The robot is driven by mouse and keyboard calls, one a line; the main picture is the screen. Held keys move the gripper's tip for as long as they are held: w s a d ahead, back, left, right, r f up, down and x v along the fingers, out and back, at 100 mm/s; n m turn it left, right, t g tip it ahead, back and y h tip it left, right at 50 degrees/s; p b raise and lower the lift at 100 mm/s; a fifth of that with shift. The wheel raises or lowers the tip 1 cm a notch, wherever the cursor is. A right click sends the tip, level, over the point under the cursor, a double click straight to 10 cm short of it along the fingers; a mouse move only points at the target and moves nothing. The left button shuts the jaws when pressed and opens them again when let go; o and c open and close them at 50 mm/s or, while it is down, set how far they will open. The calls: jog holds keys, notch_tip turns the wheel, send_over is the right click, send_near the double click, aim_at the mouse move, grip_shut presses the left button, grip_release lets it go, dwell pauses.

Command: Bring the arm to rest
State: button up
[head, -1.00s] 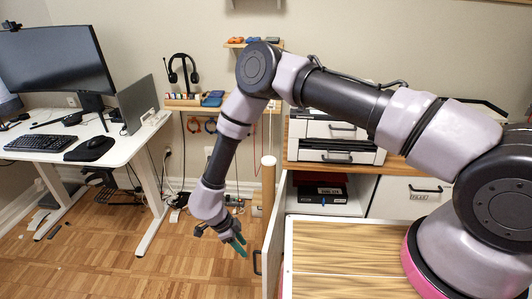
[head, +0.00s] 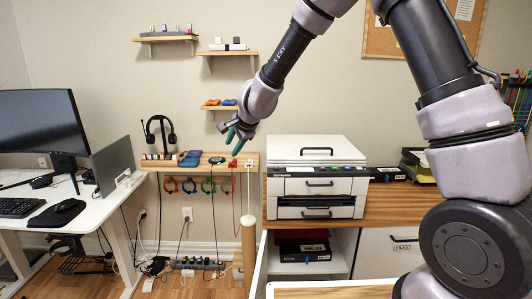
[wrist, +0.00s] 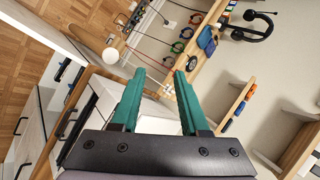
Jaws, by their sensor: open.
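My gripper (head: 236,132) is up in front of the wall, above the right part of the wooden wall shelf in the head view. Its two green fingers (wrist: 158,100) stand apart in the wrist view, with nothing between them. My arm runs up from the gripper and out of the top of the head view, then back down at the right.
A white printer (head: 318,178) stands on a wooden-topped cabinet at right of the gripper. A wooden post (head: 249,235) rises below it. The wall shelf (head: 215,160) holds small items, with cable loops beneath. A desk with a monitor (head: 40,122) is at left.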

jog(key=s+d+r+n, duration=0.2)
jog(key=s+d+r, duration=0.2)
jog(key=d+r, duration=0.5)
jog(key=s+d+r+n, duration=0.3)
jog(key=s+d+r, duration=0.1)
jog(key=d+r, duration=0.5)
jog(key=s+d+r+n+h, duration=0.1)
jog(key=s+d+h, duration=0.2)
jog(key=s+d, duration=1.4)
jog(key=s, duration=0.2)
jog(key=shift+s+d+r, duration=0.25)
jog(key=shift+s+d, duration=0.05)
jog(key=shift+s, duration=0.05)
jog(key=shift+d, duration=0.1)
